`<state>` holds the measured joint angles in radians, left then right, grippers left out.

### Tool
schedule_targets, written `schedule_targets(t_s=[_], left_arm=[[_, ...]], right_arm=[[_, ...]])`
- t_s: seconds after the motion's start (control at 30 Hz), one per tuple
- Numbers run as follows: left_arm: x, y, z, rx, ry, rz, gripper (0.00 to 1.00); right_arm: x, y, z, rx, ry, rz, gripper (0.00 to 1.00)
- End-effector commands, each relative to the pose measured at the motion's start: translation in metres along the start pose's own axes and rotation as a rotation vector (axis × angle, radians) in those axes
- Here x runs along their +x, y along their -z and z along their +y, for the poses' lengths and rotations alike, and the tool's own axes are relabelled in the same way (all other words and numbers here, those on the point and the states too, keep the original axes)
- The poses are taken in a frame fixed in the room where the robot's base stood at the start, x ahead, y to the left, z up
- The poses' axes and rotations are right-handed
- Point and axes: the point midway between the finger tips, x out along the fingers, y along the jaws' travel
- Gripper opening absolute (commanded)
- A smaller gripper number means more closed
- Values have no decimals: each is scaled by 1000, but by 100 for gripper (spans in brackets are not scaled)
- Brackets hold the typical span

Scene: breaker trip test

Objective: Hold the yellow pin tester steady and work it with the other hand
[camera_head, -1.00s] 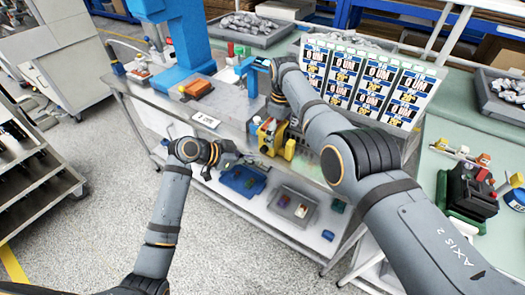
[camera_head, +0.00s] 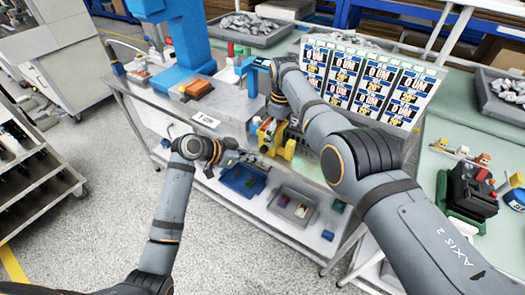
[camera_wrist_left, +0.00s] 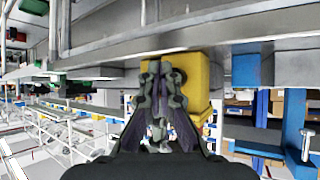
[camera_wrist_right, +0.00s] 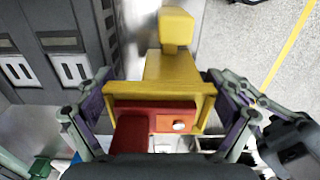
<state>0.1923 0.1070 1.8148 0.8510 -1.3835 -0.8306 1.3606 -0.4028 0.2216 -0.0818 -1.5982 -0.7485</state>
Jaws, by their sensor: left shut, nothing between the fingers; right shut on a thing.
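The yellow pin tester (camera_head: 287,150) is at the front edge of the grey workbench in the head view. In the right wrist view its yellow body (camera_wrist_right: 170,70) has a red part with a pale round button. My right gripper (camera_wrist_right: 160,105) is shut on the tester, with a finger on each side. My left gripper (camera_head: 236,158) is shut and empty, left of the tester in the head view. In the left wrist view the closed fingers (camera_wrist_left: 160,72) are in front of a yellow block (camera_wrist_left: 203,78); whether they touch it cannot be told.
A dark breaker unit with white labels (camera_wrist_right: 70,68) is beside the tester. A blue bin (camera_head: 243,180) and a grey bin (camera_head: 293,206) sit on the lower shelf. A label board (camera_head: 365,80) stands behind my right arm. The floor in front is clear.

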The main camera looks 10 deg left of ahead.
Motion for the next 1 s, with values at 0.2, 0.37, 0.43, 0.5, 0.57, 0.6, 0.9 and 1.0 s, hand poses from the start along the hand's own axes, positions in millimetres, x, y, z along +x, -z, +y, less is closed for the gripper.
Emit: schedule_targets(t_s=[0.2, 0.37, 0.43, 0.5, 0.57, 0.6, 0.9, 1.0], left_arm=[[0, 0, 0, 0, 0, 0, 0], [0, 0, 0, 0, 0, 0, 0], [0, 0, 0, 0, 0, 0, 0], [0, 0, 0, 0, 0, 0, 0], [1, 0, 0, 0, 0, 0, 0], [1, 0, -1, 0, 0, 0, 0], [7, 4, -5, 0, 0, 1, 0], [7, 4, -5, 0, 0, 0, 0]], right_arm=[[3, -1, -1, 0, 6, -4, 43], [3, -1, -1, 0, 5, -4, 43], [3, -1, -1, 0, 5, -4, 43], [3, -1, -1, 0, 5, -3, 43], [3, -1, -1, 0, 5, -4, 43], [3, -1, -1, 0, 5, -4, 43], [3, -1, -1, 0, 5, -3, 43], [3, -1, -1, 0, 5, -3, 43]])
